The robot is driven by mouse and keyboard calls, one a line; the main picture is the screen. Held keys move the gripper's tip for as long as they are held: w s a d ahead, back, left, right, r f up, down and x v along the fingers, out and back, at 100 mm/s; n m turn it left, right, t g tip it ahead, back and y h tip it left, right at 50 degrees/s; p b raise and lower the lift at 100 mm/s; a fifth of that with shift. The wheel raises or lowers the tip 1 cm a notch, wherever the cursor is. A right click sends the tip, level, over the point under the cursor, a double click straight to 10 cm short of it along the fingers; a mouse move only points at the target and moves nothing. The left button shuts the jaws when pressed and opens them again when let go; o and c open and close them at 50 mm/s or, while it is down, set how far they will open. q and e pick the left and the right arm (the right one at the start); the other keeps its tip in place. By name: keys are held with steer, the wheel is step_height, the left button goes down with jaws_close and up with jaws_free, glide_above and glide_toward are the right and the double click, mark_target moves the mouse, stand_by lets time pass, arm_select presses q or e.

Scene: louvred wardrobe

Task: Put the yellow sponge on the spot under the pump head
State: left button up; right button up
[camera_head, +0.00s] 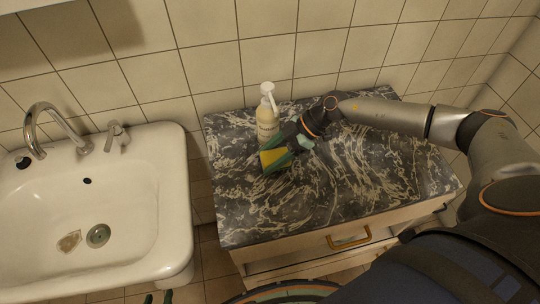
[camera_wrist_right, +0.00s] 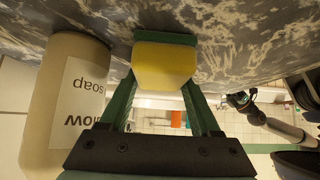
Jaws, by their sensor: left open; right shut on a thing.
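The yellow sponge (camera_head: 272,157) is at the front of the soap bottle (camera_head: 267,122) on the marble counter. My right gripper (camera_head: 279,160) is shut on it; the sponge sits between the green fingers in the wrist view (camera_wrist_right: 165,68). Its darker green side faces the counter there; I cannot tell if it touches. The bottle, beige with a white label, stands upright close beside the gripper and shows in the wrist view (camera_wrist_right: 62,100). Its white pump head (camera_head: 267,89) is above and behind the sponge. No marked spot is visible. My left gripper (camera_head: 158,298) is open and empty at the bottom edge.
The marble counter (camera_head: 350,195) is clear to the right and in front, above a drawer with a brass handle (camera_head: 348,238). A white sink (camera_head: 135,215) with a chrome tap (camera_head: 55,125) stands at the left. A tiled wall (camera_head: 210,60) closes the back.

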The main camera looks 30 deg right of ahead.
steer(key=o, duration=1.5)
steer(key=shift+c, duration=0.2)
steer(key=v, duration=1.2)
steer(key=shift+w+r, duration=0.1)
